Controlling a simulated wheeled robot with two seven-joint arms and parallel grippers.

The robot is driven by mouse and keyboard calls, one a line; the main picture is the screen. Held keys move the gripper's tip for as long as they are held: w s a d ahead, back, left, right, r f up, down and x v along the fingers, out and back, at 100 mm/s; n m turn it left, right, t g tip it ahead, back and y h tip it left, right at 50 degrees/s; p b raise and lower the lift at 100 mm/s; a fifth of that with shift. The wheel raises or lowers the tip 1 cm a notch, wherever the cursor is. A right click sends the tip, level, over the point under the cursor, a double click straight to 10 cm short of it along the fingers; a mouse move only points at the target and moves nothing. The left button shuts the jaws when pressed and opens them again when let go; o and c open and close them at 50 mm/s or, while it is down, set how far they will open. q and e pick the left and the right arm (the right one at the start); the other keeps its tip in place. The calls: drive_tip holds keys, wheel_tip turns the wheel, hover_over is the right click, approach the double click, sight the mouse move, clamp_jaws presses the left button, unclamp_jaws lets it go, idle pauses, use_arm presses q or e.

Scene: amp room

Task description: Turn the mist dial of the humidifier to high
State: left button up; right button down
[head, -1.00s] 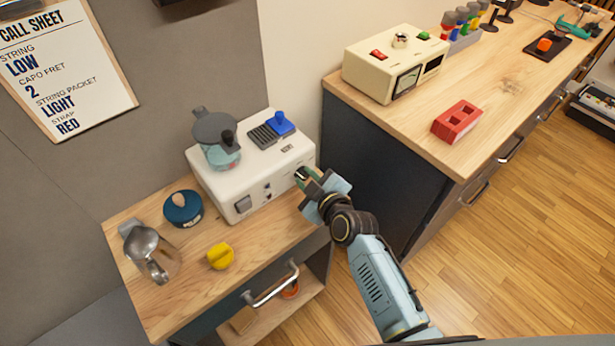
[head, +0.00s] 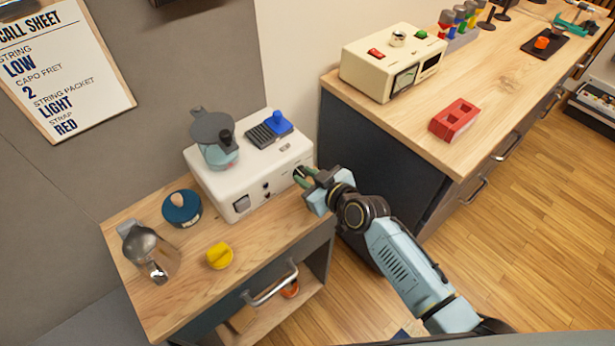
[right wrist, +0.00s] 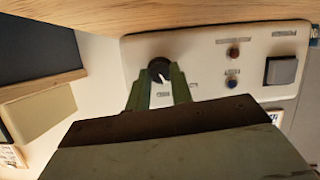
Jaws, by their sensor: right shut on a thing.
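The humidifier (head: 218,192) is a white box with a teal tank and grey lid on top, standing on the small wooden table. Its black mist dial (right wrist: 159,70) is on the front panel, with a white pointer mark toward the lower right in the right wrist view. My right gripper (head: 303,176) is at the right end of the front panel. In the right wrist view its green fingers (right wrist: 158,82) are on either side of the dial, shut on it. The dial labels are too small to read. My left gripper is not in view.
The front panel also has a grey switch (right wrist: 281,71). The dark cabinet side (head: 370,160) stands close right of my gripper.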

drive_tip(key=c, duration=1.2)
unclamp_jaws()
drive_tip(key=shift+c, duration=0.2)
drive_tip(key=p+v, duration=0.2)
drive_tip(key=v, duration=1.1)
drive_tip(key=shift+r, duration=0.2)
drive_tip(key=shift+s, duration=0.1)
